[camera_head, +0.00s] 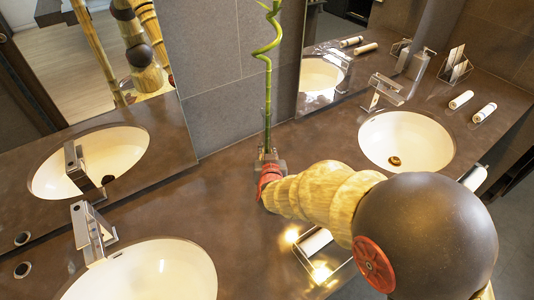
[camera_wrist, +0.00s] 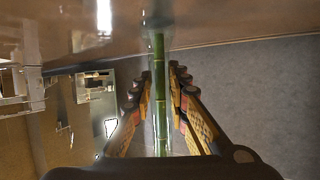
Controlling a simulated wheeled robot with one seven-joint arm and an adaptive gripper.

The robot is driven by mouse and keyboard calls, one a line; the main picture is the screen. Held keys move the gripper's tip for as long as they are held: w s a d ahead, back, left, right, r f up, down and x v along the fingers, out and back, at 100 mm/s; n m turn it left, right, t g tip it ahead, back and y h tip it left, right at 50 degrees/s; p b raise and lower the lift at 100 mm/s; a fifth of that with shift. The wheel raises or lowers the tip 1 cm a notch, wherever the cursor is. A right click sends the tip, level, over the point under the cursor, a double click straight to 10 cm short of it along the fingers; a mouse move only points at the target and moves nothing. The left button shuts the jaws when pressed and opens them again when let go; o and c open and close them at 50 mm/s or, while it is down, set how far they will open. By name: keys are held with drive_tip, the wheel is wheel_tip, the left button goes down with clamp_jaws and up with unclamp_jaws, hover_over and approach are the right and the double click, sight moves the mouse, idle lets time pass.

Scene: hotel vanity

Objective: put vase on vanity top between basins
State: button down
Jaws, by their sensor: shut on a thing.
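The vase is a narrow clear vase with a tall green bamboo stalk (camera_head: 267,95), curled at its top. It stands upright near the back wall, between the left basin (camera_head: 140,280) and the right basin (camera_head: 405,142). My gripper (camera_head: 268,160) is shut around its lower part, which is mostly hidden behind the gripper in the head view. In the wrist view, the green stalk (camera_wrist: 159,90) runs between the two fingers of my gripper (camera_wrist: 156,85). The brown vanity top (camera_head: 215,195) lies below. I cannot tell whether the vase's base touches it.
The left faucet (camera_head: 90,232) and right faucet (camera_head: 382,92) stand behind their basins. Mirrors (camera_head: 90,150) line the wall. A wire holder with a white roll (camera_head: 314,242) sits at the front edge, under my arm. Rolled towels (camera_head: 461,99) lie at the right.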

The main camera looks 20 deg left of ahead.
drive_tip(key=shift+r, duration=0.1)
drive_tip(key=c, duration=1.7)
unclamp_jaws()
drive_tip(key=shift+f, duration=0.2)
drive_tip(key=shift+s+r, duration=0.25)
drive_tip(key=shift+r, duration=0.1)
drive_tip(key=p+v, duration=0.3)
drive_tip(key=v, duration=0.8)
drive_tip(key=shift+s+d+p, duration=0.15)
drive_tip(key=shift+s+p, duration=0.1)
drive_tip(key=shift+p, duration=0.05)
